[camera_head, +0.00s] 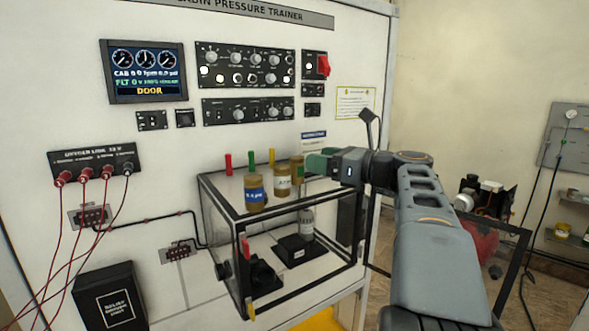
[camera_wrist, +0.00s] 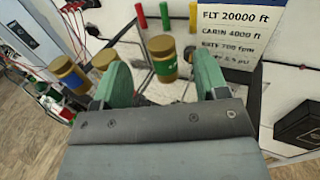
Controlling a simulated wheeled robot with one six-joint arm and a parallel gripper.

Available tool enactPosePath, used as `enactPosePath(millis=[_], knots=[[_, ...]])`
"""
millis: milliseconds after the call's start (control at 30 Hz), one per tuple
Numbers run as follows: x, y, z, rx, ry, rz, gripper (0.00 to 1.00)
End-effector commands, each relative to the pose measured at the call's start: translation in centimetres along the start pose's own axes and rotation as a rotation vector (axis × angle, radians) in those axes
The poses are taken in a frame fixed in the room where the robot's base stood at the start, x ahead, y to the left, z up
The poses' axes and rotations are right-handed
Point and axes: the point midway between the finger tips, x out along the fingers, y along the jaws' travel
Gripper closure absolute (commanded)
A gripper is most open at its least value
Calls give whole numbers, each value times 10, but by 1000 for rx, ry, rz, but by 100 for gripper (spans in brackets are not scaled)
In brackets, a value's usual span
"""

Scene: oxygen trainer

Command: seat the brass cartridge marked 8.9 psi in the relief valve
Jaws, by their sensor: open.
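Three brass cartridges stand in a row on top of the clear box: one with a blue band (camera_head: 255,193), one with a white band (camera_head: 282,182), one with a green band (camera_head: 297,172). Their markings are too small to read surely. My gripper (camera_head: 318,163) is open, just right of the green-banded one. In the wrist view the green-banded cartridge (camera_wrist: 163,60) shows between and beyond the open fingers, with no grip on it. The blue-banded one (camera_wrist: 69,76) is left of the fingers; the third (camera_wrist: 103,59) is partly hidden by the left finger. I cannot identify the relief valve surely.
The clear box (camera_head: 204,212) has black edges and holds a labelled cylinder (camera_head: 306,222) on a black base and a dark fitting (camera_head: 262,272). Red, green and yellow pegs (camera_head: 250,157) stand behind the cartridges. A settings card (camera_wrist: 232,35) is at the upper right in the wrist view.

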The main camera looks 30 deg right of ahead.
Motion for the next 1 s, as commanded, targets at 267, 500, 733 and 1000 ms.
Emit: enactPosePath(millis=[267,500,733,1000], knots=[[32,0,0,0,2,0,33],[50,2,-2,0,3,5,33],[80,2,-4,-1,2,4,33],[89,2,-6,-1,2,1,33]])
